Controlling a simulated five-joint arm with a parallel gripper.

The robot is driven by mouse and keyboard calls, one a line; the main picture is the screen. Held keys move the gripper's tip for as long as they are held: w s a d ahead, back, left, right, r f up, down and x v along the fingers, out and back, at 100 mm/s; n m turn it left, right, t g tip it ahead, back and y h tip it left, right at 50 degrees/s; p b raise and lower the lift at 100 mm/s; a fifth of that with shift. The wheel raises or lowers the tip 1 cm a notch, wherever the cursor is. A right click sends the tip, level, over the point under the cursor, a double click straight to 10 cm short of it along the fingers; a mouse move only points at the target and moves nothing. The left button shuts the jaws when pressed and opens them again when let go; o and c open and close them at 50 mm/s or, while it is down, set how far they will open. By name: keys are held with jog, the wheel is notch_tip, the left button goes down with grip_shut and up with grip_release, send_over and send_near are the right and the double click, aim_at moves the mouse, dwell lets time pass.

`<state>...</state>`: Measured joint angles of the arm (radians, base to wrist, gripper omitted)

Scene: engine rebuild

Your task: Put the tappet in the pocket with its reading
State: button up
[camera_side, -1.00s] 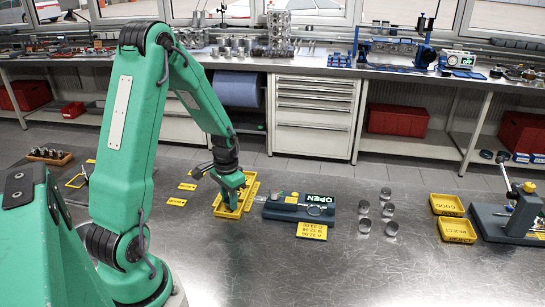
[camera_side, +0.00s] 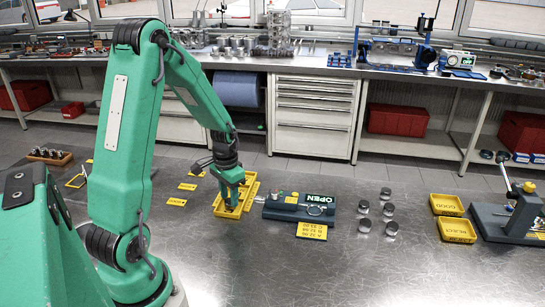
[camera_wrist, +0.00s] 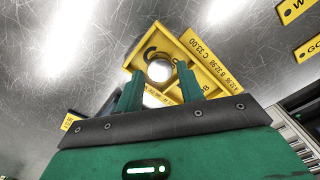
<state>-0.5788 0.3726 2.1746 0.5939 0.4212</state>
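A bright round metal tappet (camera_wrist: 160,70) sits in a pocket marked C of the yellow tray (camera_wrist: 190,45) in the wrist view. The same yellow tray (camera_side: 217,210) shows in the side view at mid-table. My gripper (camera_side: 234,208) points down over it, hiding much of its inside. In the wrist view my gripper (camera_wrist: 159,72) has its two fingers apart on either side of the tappet, with gaps showing. The tray's edge reads C 33.00 and B 32.98. A yellow card (camera_side: 311,231) with small lettering lies in front of the gauge.
A dark blue gauge (camera_side: 285,212) with an OPEN display stands right of the tray. Several metal tappets (camera_side: 388,209) stand further right. Yellow trays marked GOOD (camera_side: 447,205) and REJECT (camera_side: 457,231) sit beside a fixture (camera_side: 510,222).

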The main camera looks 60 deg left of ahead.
notch_tip(320, 180, up, 11)
jog(key=shift+f, duration=0.2)
dwell(0.3)
dwell(0.5)
jog(key=s+d+r+m+t, duration=0.1)
jog(key=s+d+r, duration=0.3)
jog(key=d, duration=0.6)
jog(key=s+d+r+t, duration=0.4)
jog(key=d+r, duration=0.3)
jog(key=d, duration=0.3)
jog(key=shift+r+m+t, duration=0.15)
jog(key=shift+m+t, duration=0.15)
jog(key=shift+m, duration=0.1)
jog(key=shift+s, duration=0.1)
dwell(0.3)
